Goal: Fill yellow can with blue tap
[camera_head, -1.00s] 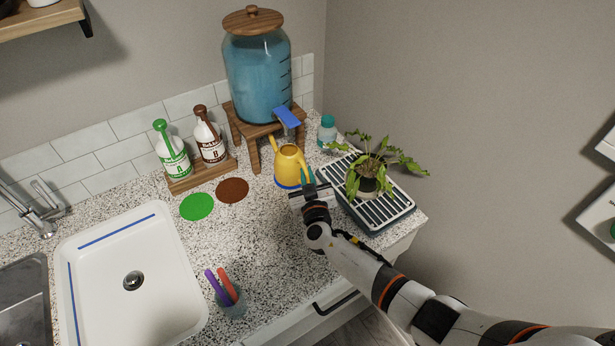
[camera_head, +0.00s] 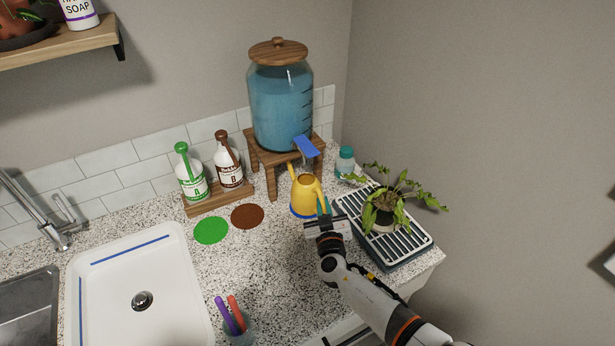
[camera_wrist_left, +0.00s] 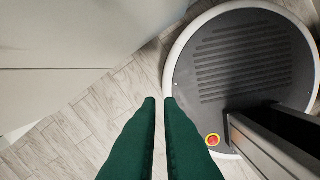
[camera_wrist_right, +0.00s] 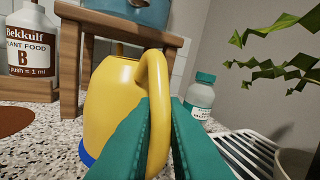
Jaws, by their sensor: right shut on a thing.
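The yellow can (camera_head: 304,191) with a blue base band stands on the counter in the head view, in front of the dispenser's wooden stand. My right gripper (camera_head: 323,208) is shut on the can's handle. In the right wrist view, its green fingers (camera_wrist_right: 160,105) flank the handle of the yellow can (camera_wrist_right: 107,100). The blue tap (camera_head: 306,146) juts from the glass dispenser (camera_head: 281,108) of blue liquid, just above and behind the can. No stream from it can be made out, and the can's inside is hidden. My left gripper (camera_wrist_left: 160,101) is empty, with a narrow gap between its fingers, over the floor.
A potted plant (camera_head: 386,205) stands on a slatted tray (camera_head: 417,239) to the right. A teal-capped bottle (camera_head: 345,161) stands behind the can. Green (camera_head: 211,230) and brown (camera_head: 247,216) discs lie left, before two pump bottles. A white sink basin (camera_head: 180,290) is front left.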

